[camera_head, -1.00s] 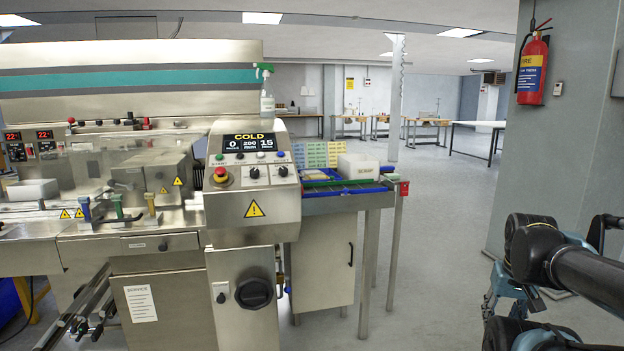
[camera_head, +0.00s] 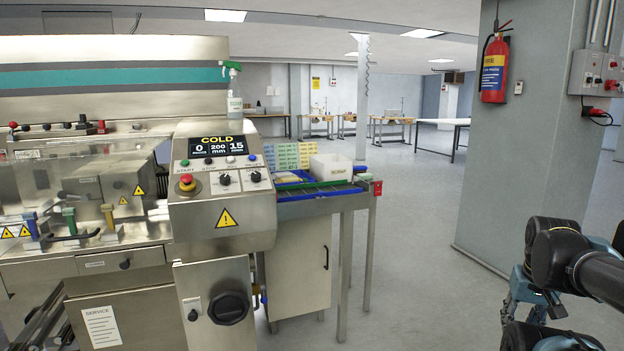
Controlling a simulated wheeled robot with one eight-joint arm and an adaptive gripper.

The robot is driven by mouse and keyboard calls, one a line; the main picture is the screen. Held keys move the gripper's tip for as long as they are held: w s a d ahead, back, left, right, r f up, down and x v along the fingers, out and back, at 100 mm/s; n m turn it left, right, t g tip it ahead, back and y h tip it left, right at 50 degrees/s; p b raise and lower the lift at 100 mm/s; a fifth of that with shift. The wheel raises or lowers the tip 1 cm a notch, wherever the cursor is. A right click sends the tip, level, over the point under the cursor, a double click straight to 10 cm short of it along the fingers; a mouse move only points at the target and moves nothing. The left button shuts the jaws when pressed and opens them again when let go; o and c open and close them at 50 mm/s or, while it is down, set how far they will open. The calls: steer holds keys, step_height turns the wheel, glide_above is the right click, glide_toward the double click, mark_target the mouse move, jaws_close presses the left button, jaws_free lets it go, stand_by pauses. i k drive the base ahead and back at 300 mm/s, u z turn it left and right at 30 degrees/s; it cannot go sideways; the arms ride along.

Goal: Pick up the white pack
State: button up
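I cannot make out a distinct white pack. My folded arm (camera_head: 560,260) is at the lower right edge, far from the table. Its fingertips cannot be made out, and nothing held is visible.
The steel wrapping machine (camera_head: 222,205) fills the left, with a panel reading COLD. A side table (camera_head: 325,205) juts out on its right. A grey pillar (camera_head: 522,130) with a fire extinguisher (camera_head: 495,68) stands at right. The floor (camera_head: 415,250) between is clear.

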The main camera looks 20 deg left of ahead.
mark_target(274, 176)
steer(key=z, duration=1.2)
steer(key=i, duration=2.5)
steer(key=u, duration=3.3)
